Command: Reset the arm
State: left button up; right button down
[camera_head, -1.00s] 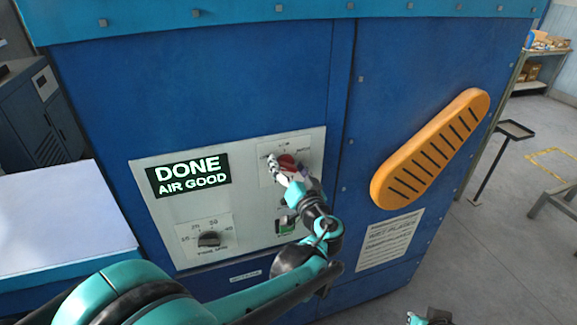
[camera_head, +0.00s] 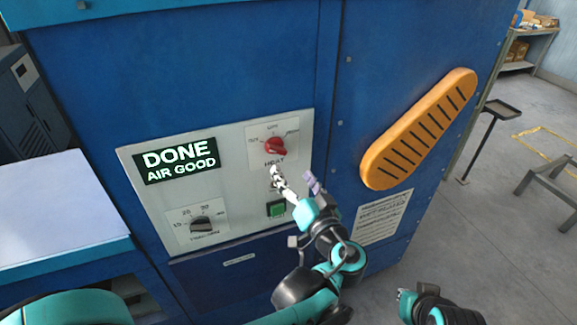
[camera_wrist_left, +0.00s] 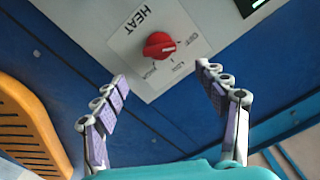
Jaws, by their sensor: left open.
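My left gripper (camera_head: 293,182) is open and empty in front of the blue dryer's control panel (camera_head: 240,146), just below the red heat knob (camera_head: 275,146). The knob stands clear of the fingers. In the left wrist view, the two spread fingers (camera_wrist_left: 165,95) have nothing between them, and the red knob (camera_wrist_left: 159,46) lies beyond them on its white HEAT plate (camera_wrist_left: 129,47). My right gripper (camera_head: 405,300) shows only partly at the bottom of the head view, and its fingers are too small to judge.
The panel has a display (camera_head: 177,161) reading "DONE AIR GOOD", a black timer knob (camera_head: 201,223) and a green button (camera_head: 277,209). An orange slotted handle (camera_head: 420,130) juts from the dryer at right. A white-topped surface (camera_head: 55,208) stands at left.

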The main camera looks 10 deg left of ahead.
pick_arm(q)
jog(key=shift+s+d, duration=0.1)
jog(key=shift+s, duration=0.05)
dwell(0.3)
jog(key=s+a+f+g+h+b, duration=0.25)
jog(key=s+a+f, duration=0.2)
jog(key=f, duration=0.25)
jog(key=s+a+f+g+h+b, duration=0.1)
jog(key=s+a+f+g+b, duration=0.2)
jog(key=a+f, duration=0.4)
jog(key=s+d+f+g+h+b, duration=0.1)
jog(key=s+d+f+h, duration=0.1)
jog(key=s+f+h, duration=0.1)
jog(key=s+d+f+m+g+h+b, duration=0.1)
jog(key=s+d+f+h, duration=0.1)
jog(key=s+f, duration=0.3)
jog(key=shift+s+d+h, duration=0.25)
jog(key=shift+s+h, duration=0.2)
jog(key=shift+h, duration=0.2)
jog(key=shift+g, duration=0.25)
